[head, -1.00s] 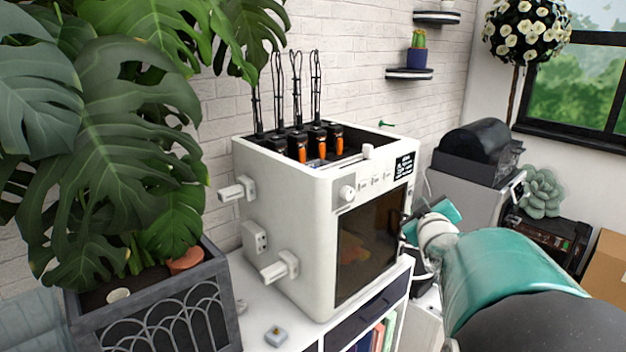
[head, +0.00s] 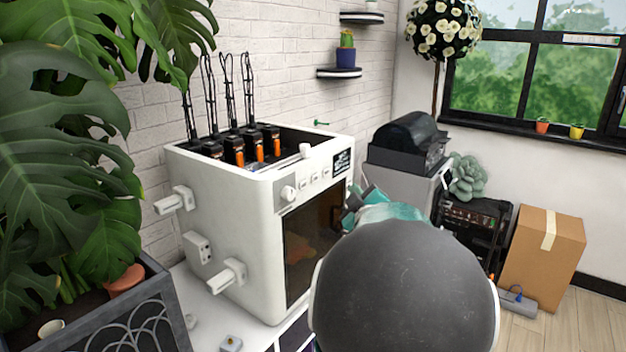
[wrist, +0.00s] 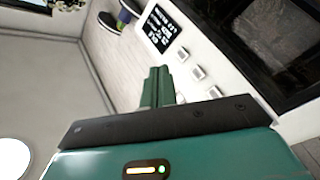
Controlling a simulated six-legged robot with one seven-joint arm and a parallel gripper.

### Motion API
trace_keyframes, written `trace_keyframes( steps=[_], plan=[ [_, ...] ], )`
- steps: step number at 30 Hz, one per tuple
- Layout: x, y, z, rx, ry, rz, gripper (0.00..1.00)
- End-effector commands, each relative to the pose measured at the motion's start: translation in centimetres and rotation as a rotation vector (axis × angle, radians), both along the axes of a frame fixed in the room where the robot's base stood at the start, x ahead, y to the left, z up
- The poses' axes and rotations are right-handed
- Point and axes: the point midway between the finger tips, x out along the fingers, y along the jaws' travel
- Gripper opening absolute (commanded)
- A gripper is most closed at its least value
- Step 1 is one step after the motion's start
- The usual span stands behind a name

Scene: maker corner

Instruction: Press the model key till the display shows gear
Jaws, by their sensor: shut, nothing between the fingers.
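A white 3D printer (head: 230,195) stands on a white cabinet. Its small black display (head: 342,162) sits at the right end of the front panel, with a row of small pale keys (head: 315,177) and a round knob (head: 288,193) to the left. The wrist view shows the display (wrist: 160,30) with several lines of white text, too small and tilted to read, and square keys (wrist: 198,72) beside it. My gripper (wrist: 158,72) is shut and empty, its teal fingers pointing toward the panel near display and keys. I cannot tell whether it touches. My arm hides part of the printer's front right.
A large leafy plant in a grey planter (head: 120,310) stands close on the left. A black-topped machine (head: 405,150) and a cardboard box (head: 543,255) are on the right. Shelves (head: 340,72) hang on the brick wall. Some wooden floor at right is clear.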

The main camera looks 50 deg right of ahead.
Motion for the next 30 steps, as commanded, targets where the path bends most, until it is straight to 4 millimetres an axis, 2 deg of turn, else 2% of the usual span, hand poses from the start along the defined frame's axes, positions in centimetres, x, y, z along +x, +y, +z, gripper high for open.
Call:
trace_keyframes(
  steps=[18, 24, 30],
  plan=[
    [7.7, 1.0, -0.1, 0.001, 0.0, 0.006, 0.0],
    [8.8, 1.1, 0.0, 0.001, 0.0, 0.004, 0.0],
    [8.9, 1.1, 0.0, 0.001, 0.0, 0.004, 0.0]
  ],
)
